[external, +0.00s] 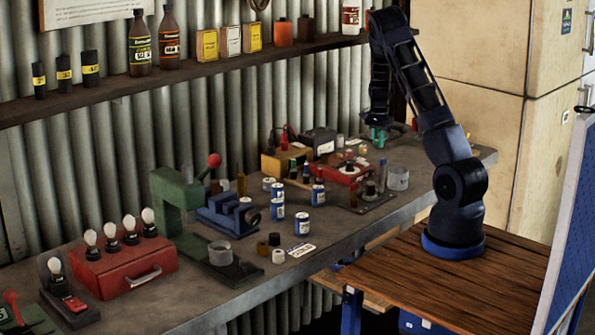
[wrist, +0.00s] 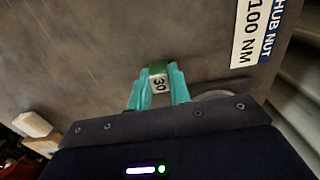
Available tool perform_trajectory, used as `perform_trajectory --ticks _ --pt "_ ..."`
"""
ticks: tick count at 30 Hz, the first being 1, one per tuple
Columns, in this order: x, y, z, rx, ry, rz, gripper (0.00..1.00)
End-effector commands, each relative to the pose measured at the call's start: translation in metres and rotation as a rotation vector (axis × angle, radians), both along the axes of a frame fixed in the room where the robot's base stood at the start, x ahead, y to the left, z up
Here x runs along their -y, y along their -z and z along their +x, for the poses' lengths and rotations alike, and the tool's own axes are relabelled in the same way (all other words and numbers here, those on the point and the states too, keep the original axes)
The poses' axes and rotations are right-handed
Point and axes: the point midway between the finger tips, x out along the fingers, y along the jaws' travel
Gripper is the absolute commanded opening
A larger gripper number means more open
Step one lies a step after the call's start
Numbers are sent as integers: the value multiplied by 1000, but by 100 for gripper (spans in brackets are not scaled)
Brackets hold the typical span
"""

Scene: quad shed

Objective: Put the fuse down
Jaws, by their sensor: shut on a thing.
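My gripper (external: 378,136) is over the far right part of the grey workbench (external: 345,222), its teal fingers pointing down. In the wrist view my gripper (wrist: 158,88) is shut on the fuse (wrist: 158,79), a small block with a greenish top and a white label reading 30. The bare bench top (wrist: 95,50) lies behind the fuse. I cannot tell whether the fuse touches the bench. The fuse is too small to make out in the external view.
A label reading HUB NUT 100 NM (wrist: 252,30) lies right of the fuse. A round rim (wrist: 212,95) shows close by my right finger. A red block with small parts (external: 345,173) and a grey cup (external: 398,179) stand near my gripper. Several blue-white cans (external: 302,223) stand further left.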

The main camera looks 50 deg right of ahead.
Motion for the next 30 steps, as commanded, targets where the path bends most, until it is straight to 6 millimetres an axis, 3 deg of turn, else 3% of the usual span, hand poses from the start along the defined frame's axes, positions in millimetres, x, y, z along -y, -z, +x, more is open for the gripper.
perform_trajectory --ticks 9,10,13,23,30 --pt "0 2 0 1 0 0 0" --pt "0 2 0 1 0 0 23" --pt "0 2 0 1 0 0 41" --pt "0 -1 0 1 0 0 41" --pt "0 -31 1 3 -1 0 41"
